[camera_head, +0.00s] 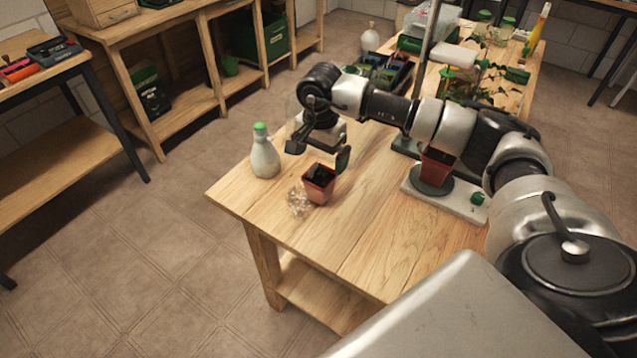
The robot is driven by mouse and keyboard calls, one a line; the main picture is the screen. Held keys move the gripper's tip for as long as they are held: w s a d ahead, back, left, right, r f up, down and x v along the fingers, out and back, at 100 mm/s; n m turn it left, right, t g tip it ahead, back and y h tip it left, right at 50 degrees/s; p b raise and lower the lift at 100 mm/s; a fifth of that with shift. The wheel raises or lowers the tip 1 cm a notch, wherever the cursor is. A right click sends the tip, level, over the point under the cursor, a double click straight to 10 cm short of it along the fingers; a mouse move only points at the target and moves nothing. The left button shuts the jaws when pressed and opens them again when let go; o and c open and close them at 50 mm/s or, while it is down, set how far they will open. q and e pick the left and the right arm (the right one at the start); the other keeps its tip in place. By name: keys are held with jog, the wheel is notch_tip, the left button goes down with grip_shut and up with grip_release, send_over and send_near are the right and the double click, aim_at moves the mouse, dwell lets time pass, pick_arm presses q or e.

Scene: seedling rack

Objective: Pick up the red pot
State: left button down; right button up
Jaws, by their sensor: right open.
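A red pot (319,187) with dark soil stands upright near the corner of the wooden table (370,245). My right gripper (319,153) is open, its two fingers apart, just behind and above this pot in the picture. One finger shows close to the pot's right rim; I cannot tell whether it touches. A second reddish pot (437,168) stands on a dark round plate of a pale device to the right, partly hidden by my right arm. My left gripper is not in view.
A white bottle with a green cap (264,157) stands left of the red pot. A clear crumpled or glass item (298,201) sits right beside the pot. Trays and seedlings (480,72) fill the far table. The front tabletop is clear.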

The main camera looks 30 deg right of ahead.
aim_at(320, 178)
notch_tip(320, 178, down, 2)
jog(key=shift+w+f+p, duration=0.1)
jog(key=shift+f+p, duration=0.7)
jog(key=shift+f, duration=1.95)
jog(key=c, duration=1.1)
